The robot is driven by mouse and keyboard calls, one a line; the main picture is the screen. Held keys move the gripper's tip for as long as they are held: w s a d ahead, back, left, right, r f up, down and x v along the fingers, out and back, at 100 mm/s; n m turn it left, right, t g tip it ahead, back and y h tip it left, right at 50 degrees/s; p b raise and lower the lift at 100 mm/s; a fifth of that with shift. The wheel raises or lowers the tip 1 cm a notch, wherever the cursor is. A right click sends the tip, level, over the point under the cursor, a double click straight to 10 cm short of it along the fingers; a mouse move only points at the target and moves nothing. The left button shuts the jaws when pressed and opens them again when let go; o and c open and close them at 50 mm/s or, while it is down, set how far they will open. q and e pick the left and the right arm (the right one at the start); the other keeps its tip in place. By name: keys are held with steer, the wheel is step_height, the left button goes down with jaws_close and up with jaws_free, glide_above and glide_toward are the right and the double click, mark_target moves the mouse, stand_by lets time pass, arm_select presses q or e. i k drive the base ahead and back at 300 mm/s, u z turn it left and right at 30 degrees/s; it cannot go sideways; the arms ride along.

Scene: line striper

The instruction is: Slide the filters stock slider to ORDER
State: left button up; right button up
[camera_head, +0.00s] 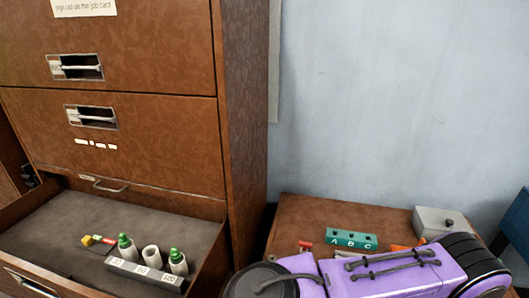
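I cannot make out a stock slider marked for filters or the word ORDER in this view. A brown cabinet (150,150) fills the left side. Its middle drawer front bears a row of small white pieces (98,145), too small to read. Two recessed label holders with handles show on the fronts, the upper one (76,67) and the lower one (91,116). A purple and black link of my own arm crosses the lower right. Neither gripper is in view.
A low brown table (300,215) carries a green block marked A B C (351,239) and a grey box (443,222).

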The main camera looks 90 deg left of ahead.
mark_target(88, 240)
steer(key=z, duration=0.05)
steer(key=i, duration=0.7)
steer(key=u, duration=2.7)
steer(key=k, duration=0.1)
steer(key=u, duration=2.1)
steer(key=i, duration=0.45)
steer(key=u, duration=0.2)
